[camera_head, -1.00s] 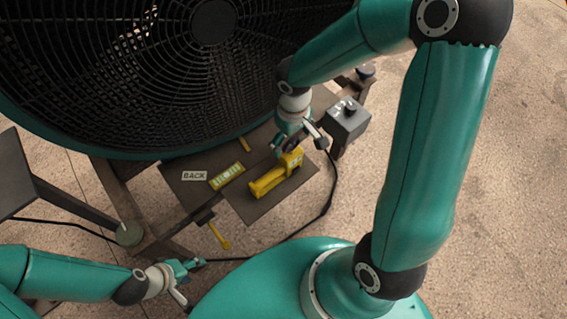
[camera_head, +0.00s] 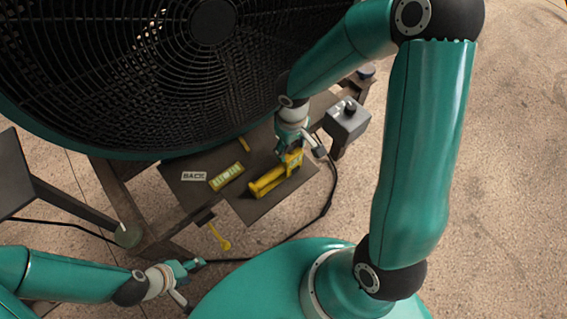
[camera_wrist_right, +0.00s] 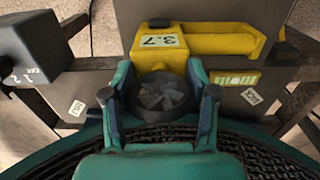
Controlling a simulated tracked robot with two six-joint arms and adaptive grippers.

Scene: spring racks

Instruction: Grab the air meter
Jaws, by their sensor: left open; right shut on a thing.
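The air meter (camera_head: 268,182) is a yellow handheld device lying on a dark plate below the big fan. In the right wrist view the air meter (camera_wrist_right: 160,46) shows a display reading 3.7, a long yellow handle and a round dark vane head (camera_wrist_right: 162,95). My right gripper (camera_head: 290,158) is at the meter's head end. In the right wrist view its fingers (camera_wrist_right: 160,98) stand on both sides of the vane head and are shut on it. My left gripper (camera_head: 190,274) is open and empty at the lower left, well away from the meter.
A large black fan grille (camera_head: 150,75) with a teal rim stands behind the plate. A grey box with a knob (camera_head: 346,122) sits to the right. A yellow level (camera_head: 226,176), a BACK label (camera_head: 194,176) and a yellow key-like piece (camera_head: 219,237) are nearby. A black cable (camera_head: 326,205) runs around the plate.

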